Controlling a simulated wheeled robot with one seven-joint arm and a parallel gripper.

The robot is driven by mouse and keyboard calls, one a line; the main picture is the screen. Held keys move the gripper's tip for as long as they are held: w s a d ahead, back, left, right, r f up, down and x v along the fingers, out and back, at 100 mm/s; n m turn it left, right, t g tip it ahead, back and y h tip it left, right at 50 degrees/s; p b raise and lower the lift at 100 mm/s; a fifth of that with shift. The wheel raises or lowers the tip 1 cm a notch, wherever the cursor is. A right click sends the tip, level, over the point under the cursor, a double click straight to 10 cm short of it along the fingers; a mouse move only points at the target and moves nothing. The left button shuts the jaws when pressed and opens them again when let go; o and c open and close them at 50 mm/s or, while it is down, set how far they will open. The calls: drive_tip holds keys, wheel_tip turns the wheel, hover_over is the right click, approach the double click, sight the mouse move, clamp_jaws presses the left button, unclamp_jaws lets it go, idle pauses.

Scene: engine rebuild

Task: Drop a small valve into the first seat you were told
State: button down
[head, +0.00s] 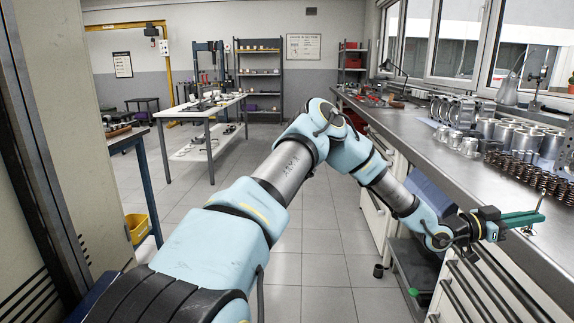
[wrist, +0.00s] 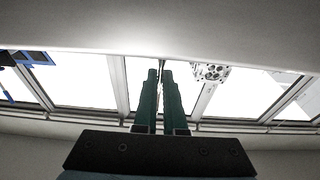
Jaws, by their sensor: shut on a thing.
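My gripper (head: 538,216) is at the right of the head view, above the metal workbench. Its green fingers are shut on a thin valve (head: 541,199), whose stem stands up at the fingertips. In the wrist view the two green fingers (wrist: 161,72) are close together, and little of the valve can be made out between them. A grey metal part with round holes (wrist: 212,72) shows to the right of the fingers in the wrist view; I cannot tell whether it holds the seats. No valve seat is clearly visible.
The long workbench (head: 470,170) runs along the windows. Several springs (head: 522,176), metal cylinders (head: 525,137) and pistons (head: 468,146) stand on it. A drawer cabinet (head: 480,290) is below my gripper. A white table (head: 205,107) stands farther back.

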idle(0.4)
wheel_tip(320, 180, up, 9)
drive_tip(key=p, duration=0.3)
idle(0.7)
drive_tip(key=a+r+p, duration=0.5)
drive_tip(key=a+r, duration=0.4)
drive_tip(key=a, duration=0.1)
drive_tip(key=shift+w, duration=0.3)
idle(0.3)
